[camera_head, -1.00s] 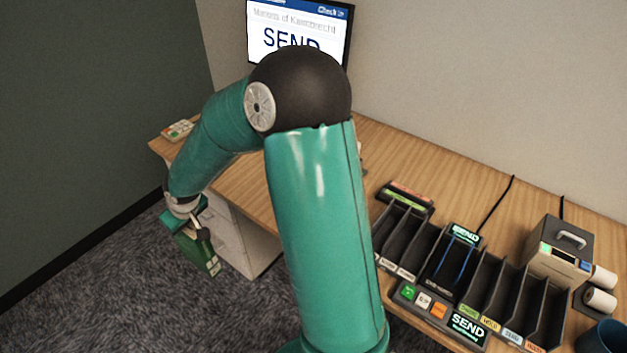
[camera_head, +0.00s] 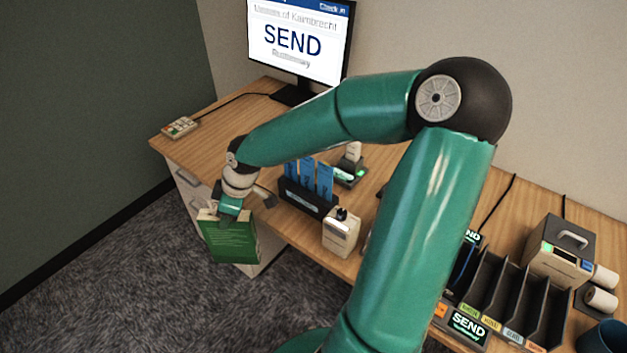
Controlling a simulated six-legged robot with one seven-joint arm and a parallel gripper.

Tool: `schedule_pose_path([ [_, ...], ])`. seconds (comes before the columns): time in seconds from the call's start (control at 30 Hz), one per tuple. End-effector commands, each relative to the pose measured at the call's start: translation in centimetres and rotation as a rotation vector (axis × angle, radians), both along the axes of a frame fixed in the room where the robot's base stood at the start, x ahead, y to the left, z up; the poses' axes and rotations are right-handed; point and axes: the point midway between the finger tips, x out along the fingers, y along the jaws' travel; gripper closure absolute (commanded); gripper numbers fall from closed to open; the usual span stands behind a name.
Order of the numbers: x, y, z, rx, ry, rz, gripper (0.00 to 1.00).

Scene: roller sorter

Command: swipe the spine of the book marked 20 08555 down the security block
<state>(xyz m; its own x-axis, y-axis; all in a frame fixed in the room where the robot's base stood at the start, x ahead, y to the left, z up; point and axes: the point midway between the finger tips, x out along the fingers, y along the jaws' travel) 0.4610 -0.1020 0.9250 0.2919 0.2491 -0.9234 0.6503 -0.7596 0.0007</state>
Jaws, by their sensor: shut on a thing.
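A green book (camera_head: 230,245) hangs from my gripper (camera_head: 230,212) beyond the front edge of the desk, above the carpet. Its broad green cover faces the camera and pale page edges show along the top. My gripper is shut on its upper edge. The mark on the book is too small to read. A cream block-like device (camera_head: 340,236) with a dark top stands near the desk's front edge, right of the book and apart from it. I cannot tell whether this is the security block.
A dark holder with blue slips (camera_head: 309,190) stands right of my gripper. A monitor (camera_head: 300,40) reading SEND and a keypad (camera_head: 180,127) are behind. A slotted sorter (camera_head: 512,300) and a printer (camera_head: 560,252) are at right. The desk's left part (camera_head: 215,125) is mostly clear.

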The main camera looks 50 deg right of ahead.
Motion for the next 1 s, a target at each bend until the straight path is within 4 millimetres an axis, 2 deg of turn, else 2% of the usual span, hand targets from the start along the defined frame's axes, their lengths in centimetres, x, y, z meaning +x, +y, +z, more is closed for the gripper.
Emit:
schedule_pose_path([
  [0.37,-5.4,-3.8,5.6,0.002,-0.005,0.308,1.0],
  [0.6,-10.8,-6.4,10.9,0.0,-0.005,0.566,1.0],
  [0.8,-15.7,-7.9,15.1,-0.002,-0.002,0.768,1.0],
  [1.0,-19.1,-8.5,17.7,-0.002,-0.001,0.901,1.0],
])
